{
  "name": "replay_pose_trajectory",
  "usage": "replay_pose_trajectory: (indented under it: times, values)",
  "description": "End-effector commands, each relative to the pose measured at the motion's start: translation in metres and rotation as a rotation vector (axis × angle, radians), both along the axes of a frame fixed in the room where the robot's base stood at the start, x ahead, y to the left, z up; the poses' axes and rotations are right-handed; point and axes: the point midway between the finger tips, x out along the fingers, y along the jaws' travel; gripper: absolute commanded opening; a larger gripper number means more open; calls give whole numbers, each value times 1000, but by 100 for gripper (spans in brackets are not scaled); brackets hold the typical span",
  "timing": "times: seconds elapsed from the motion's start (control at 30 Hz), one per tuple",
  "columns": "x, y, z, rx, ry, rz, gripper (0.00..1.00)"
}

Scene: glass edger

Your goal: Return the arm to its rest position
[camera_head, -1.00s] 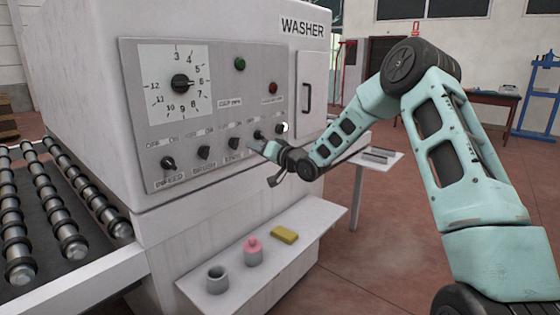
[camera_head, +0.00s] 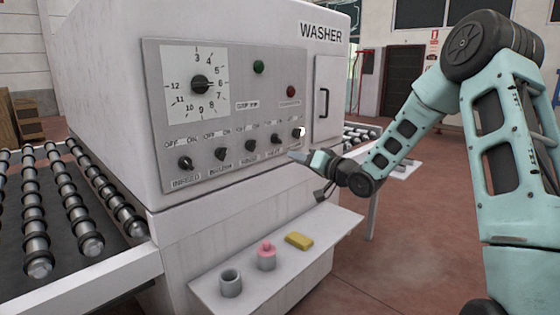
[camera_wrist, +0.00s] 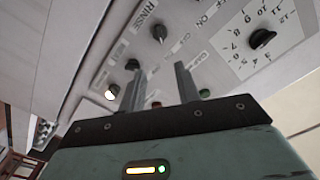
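The washer (camera_head: 240,215) is a white machine with a grey control panel (camera_head: 225,75). The panel has a large dial (camera_head: 201,85), a green button (camera_head: 258,67), a red button (camera_head: 292,91) and a row of black knobs (camera_head: 221,154). My gripper (camera_head: 296,155) is in front of the panel's lower right part, below the right end of the knob row. In the wrist view, the two fingers of my gripper (camera_wrist: 161,85) stand apart with nothing between them. A knob (camera_wrist: 159,33) and the dial (camera_wrist: 262,39) show beyond them.
A shelf (camera_head: 325,238) below the panel holds a grey cup (camera_head: 231,283), a pink bottle (camera_head: 266,255) and a yellow sponge (camera_head: 299,240). A roller conveyor (camera_head: 30,262) runs at left. The floor (camera_head: 405,240) right of the shelf is clear.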

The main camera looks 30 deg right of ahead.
Motion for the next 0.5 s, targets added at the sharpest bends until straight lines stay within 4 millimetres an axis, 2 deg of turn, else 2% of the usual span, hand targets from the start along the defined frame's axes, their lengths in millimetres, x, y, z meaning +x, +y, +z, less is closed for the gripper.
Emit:
replay_pose_trajectory:
  times: [0.17, 0.27, 0.37, 0.43, 0.5]
  values:
    - [0, 0, 0, 0, 0, 0, 33]
    - [1, 14, -2, -25, 26, 10, 33]
    - [0, 52, -10, -101, 107, 32, 33]
    - [-8, 90, -19, -187, 194, 60, 33]
    - [-24, 130, -31, -289, 295, 97, 33]
